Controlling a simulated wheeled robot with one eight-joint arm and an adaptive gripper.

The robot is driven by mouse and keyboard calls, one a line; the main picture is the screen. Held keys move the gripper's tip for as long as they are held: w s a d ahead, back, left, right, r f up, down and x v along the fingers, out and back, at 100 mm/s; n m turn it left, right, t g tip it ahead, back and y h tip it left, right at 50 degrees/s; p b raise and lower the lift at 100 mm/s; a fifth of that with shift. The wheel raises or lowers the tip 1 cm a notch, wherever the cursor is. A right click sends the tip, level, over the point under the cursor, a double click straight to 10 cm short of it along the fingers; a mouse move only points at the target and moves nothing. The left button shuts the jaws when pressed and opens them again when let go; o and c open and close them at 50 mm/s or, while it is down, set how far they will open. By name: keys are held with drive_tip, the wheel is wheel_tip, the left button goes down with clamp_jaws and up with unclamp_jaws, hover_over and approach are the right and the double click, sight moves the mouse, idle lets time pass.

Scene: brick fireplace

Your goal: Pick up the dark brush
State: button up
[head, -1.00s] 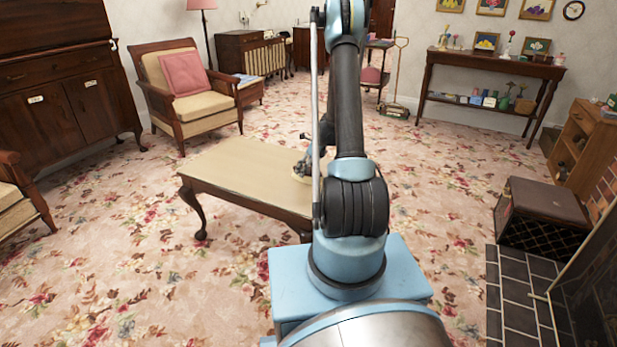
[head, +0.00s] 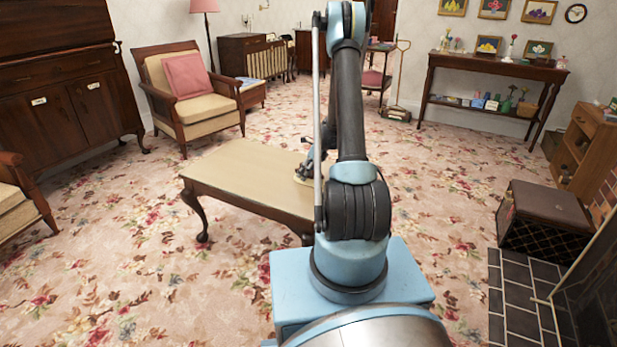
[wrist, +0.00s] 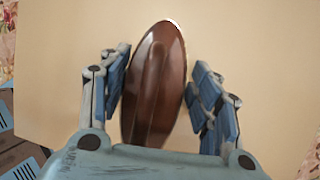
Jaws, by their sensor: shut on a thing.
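The dark brush (wrist: 155,85) shows in the wrist view as a glossy brown oval. It lies between the two fingers of my gripper (wrist: 160,100), and its near end is hidden by the gripper's body. The fingers are closed in on its sides. The pale top of the low table (wrist: 255,50) fills the background behind it. In the head view, my gripper (head: 306,172) is at the right end of the table (head: 230,165), partly hidden by my arm. The brush cannot be made out there.
An armchair with a pink cushion (head: 186,75) stands behind the table. A dark footstool (head: 547,222) is on the right by the tiled hearth (head: 520,300). A console table (head: 490,68) is against the back wall. Flowered carpet is clear left of the table.

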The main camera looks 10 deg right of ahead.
drive_tip(key=shift+r, duration=0.45)
drive_tip(key=shift+c, duration=0.7)
wheel_tip(320, 180, up, 9)
drive_tip(key=shift+f, duration=0.1)
drive_tip(key=o, duration=0.7)
drive_tip(key=shift+c, duration=0.8)
